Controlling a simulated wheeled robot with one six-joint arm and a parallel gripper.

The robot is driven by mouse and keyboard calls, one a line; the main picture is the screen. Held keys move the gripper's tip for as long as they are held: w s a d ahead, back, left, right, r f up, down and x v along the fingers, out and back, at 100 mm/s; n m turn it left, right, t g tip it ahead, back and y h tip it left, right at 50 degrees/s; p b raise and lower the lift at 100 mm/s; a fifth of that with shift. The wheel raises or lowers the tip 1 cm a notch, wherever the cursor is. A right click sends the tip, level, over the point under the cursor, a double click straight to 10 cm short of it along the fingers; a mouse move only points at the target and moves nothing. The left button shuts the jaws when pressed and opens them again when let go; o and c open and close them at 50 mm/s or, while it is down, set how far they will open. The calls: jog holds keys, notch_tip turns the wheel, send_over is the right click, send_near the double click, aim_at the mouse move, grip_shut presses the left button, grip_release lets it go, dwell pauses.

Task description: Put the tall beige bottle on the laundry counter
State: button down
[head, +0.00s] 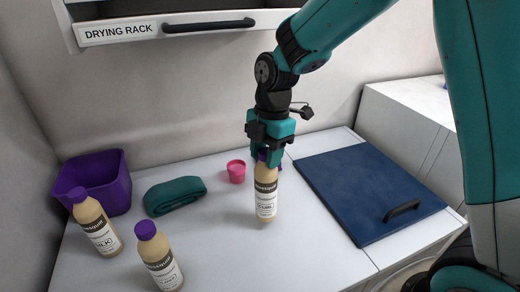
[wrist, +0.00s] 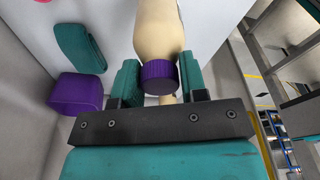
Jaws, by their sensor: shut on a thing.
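A beige bottle with a purple cap (head: 265,192) is upright in the middle of the white counter area. My gripper (head: 268,155) comes down from above and is shut on it at the cap and neck. In the wrist view the bottle (wrist: 157,28) runs up from between the fingers (wrist: 160,80), its purple cap nearest the palm. I cannot tell whether its base touches the white counter (head: 215,240). Two similar beige bottles with purple caps stand at the left (head: 96,227) and front left (head: 158,262). No label names the counter.
A purple bin (head: 105,190), a folded teal towel (head: 174,196) and a pink cup (head: 236,171) are left of my gripper. A blue panel with a black handle (head: 365,190) lies to the right. A drawer labelled DRYING RACK (head: 120,33) hangs above.

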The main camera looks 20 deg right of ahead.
jog(key=shift+w+f+p, duration=1.2)
jog(key=shift+w+f, duration=0.55)
jog(key=c, duration=0.6)
grip_release()
jog(key=shift+f, duration=0.1)
jog(key=shift+c, duration=0.2)
notch_tip(320, 180, up, 11)
jog(key=d+b, duration=0.2)
jog(key=s+a+r+m+y, duration=0.1)
jog(key=s+a+m, duration=0.2)
jog(key=s+m, duration=0.4)
jog(key=s+a+r+m+y, duration=0.1)
jog(key=s+a+m, duration=0.2)
jog(key=s+m, duration=0.5)
jog(key=s, duration=1)
jog(key=shift+s+a+r+t+y, duration=0.15)
jog(key=shift+a+t+y, duration=0.15)
jog(key=shift+t, duration=0.1)
